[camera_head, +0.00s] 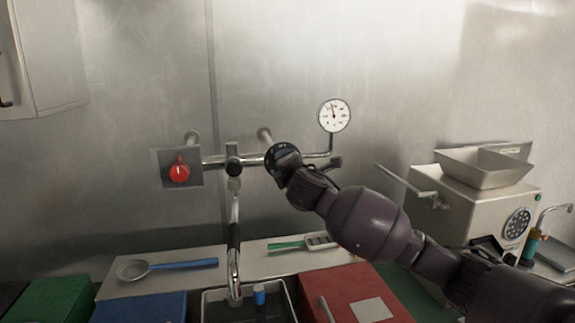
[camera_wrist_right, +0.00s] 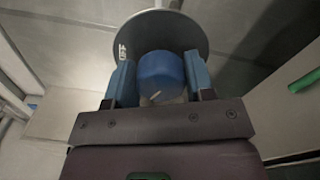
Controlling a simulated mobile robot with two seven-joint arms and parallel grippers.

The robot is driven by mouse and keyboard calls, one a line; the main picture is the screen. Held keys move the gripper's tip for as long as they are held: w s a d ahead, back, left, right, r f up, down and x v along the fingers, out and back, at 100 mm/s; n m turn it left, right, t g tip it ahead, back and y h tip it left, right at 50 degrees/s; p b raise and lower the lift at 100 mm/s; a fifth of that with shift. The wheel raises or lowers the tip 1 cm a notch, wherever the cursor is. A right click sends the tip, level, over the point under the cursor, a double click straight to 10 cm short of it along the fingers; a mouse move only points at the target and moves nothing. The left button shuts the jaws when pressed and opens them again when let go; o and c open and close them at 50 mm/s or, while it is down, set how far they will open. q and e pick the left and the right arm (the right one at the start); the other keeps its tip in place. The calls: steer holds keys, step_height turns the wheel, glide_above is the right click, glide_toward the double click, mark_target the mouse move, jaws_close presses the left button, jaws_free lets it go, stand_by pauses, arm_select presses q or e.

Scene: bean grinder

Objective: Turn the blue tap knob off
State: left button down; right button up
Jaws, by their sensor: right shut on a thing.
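The blue tap knob (camera_wrist_right: 161,76) sits in front of a round dark dial plate (camera_wrist_right: 185,30) with a white mark on its face, in the right wrist view. My right gripper (camera_wrist_right: 160,84) is shut on the knob, one blue-padded finger on each side. In the head view my right arm comes in from the right and its hand covers the knob; part of the dial plate (camera_head: 271,158) shows beside it on the pipe. My left gripper is not in view.
A red knob (camera_head: 179,171) is on a wall plate at left, with a pressure gauge (camera_head: 334,115) above the pipe. A spout (camera_head: 234,250) hangs over a sink (camera_head: 212,309). A strainer with blue handle (camera_head: 183,265) lies on the ledge. A grinder (camera_head: 478,215) stands right.

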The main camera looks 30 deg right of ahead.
steer(key=m, duration=0.3)
steer(key=shift+f+m, duration=0.2)
steer(key=shift+m, duration=0.2)
steer(key=m, duration=0.3)
steer(key=shift+f+m, duration=0.1)
steer(key=shift+m, duration=0.2)
steer(key=m, duration=0.3)
steer(key=shift+a, duration=0.1)
steer(key=shift+m+p, duration=0.4)
steer(key=shift+m, duration=1.3)
steer(key=o, duration=0.9)
steer(key=shift+s, duration=0.1)
